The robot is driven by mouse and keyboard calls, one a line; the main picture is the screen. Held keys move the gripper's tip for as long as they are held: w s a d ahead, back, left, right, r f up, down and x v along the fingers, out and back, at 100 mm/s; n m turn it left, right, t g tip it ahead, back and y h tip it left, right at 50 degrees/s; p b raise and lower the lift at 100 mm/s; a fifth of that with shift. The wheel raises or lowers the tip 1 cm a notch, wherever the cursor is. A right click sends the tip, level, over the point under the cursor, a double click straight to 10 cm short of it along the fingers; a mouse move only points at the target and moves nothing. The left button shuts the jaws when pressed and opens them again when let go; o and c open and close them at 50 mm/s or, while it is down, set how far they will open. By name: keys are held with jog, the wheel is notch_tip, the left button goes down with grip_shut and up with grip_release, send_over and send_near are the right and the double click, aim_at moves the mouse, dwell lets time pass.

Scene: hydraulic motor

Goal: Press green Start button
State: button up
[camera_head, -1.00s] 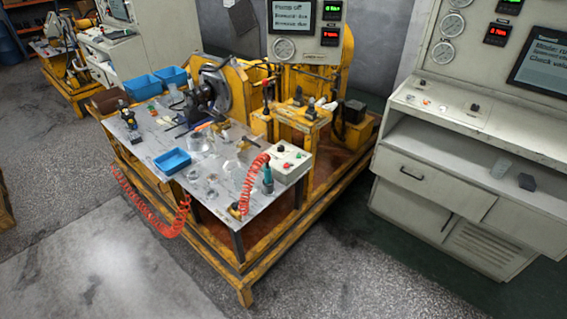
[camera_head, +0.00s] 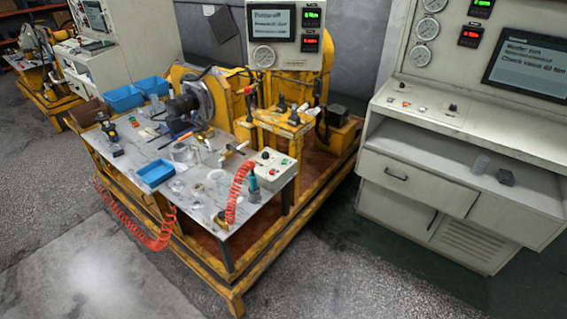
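A pale control box (camera_head: 273,171) sits at the right front corner of the metal-topped workbench (camera_head: 205,195). It carries a black knob and small coloured buttons, with red and what looks like green among them; they are too small to tell apart surely.
A red coiled hose (camera_head: 237,190) and teal-handled tool stand left of the box. Blue trays (camera_head: 157,172) and a motor (camera_head: 186,112) are on the bench. A yellow frame (camera_head: 245,275) surrounds its base. Open floor (camera_head: 90,250) lies at the left front.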

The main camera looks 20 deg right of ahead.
grip_shut()
dwell(1.5)
